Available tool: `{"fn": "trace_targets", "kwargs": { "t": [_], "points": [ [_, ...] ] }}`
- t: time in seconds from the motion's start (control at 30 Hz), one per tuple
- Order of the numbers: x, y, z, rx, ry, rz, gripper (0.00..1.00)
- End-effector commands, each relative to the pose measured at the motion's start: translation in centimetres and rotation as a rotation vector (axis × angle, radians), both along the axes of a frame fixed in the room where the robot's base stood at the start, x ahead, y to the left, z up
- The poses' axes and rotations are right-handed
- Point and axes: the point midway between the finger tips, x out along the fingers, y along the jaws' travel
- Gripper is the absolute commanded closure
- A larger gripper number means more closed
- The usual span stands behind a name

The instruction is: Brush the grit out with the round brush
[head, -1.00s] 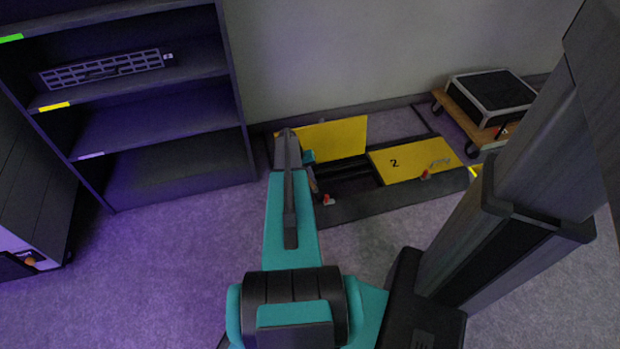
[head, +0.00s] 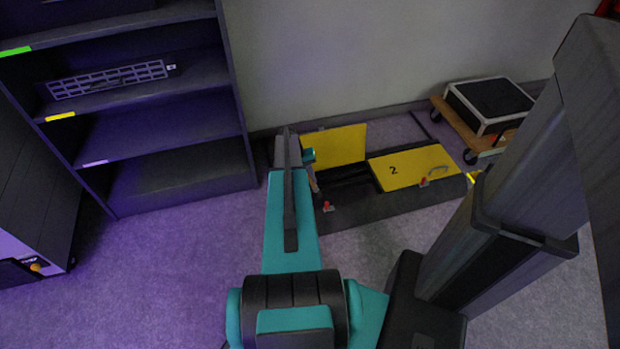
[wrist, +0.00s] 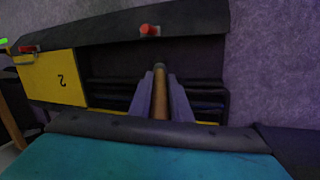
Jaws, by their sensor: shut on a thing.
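My gripper (wrist: 160,98) is shut on the round brush (wrist: 160,92), whose brown handle shows between the two fingers in the wrist view. The brush's far end points into the open channel of a low black floor cable ramp (head: 395,202). A yellow lid (head: 341,145) stands raised behind that open channel. A second yellow lid marked 2 (head: 412,168) lies closed to its right. Dark lines run inside the channel (wrist: 113,92). I cannot make out grit or the bristles. In the head view my arm hides most of the gripper.
Red latches sit on the ramp's front edge, one by the open channel (head: 328,207) and one by lid 2 (head: 424,183). A dark shelf unit (head: 170,185) stands at left. A wooden dolly (head: 470,128) carries a black-topped box at right. The carpet in front is clear.

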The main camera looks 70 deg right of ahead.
Motion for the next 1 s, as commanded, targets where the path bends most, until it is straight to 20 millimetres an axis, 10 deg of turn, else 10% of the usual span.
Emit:
{"fn": "trace_targets", "kwargs": {
  "t": [1.0],
  "points": [
    [0.0, 0.0, 3.1, 0.001, 0.0, 0.0, 1.0]
  ]
}}
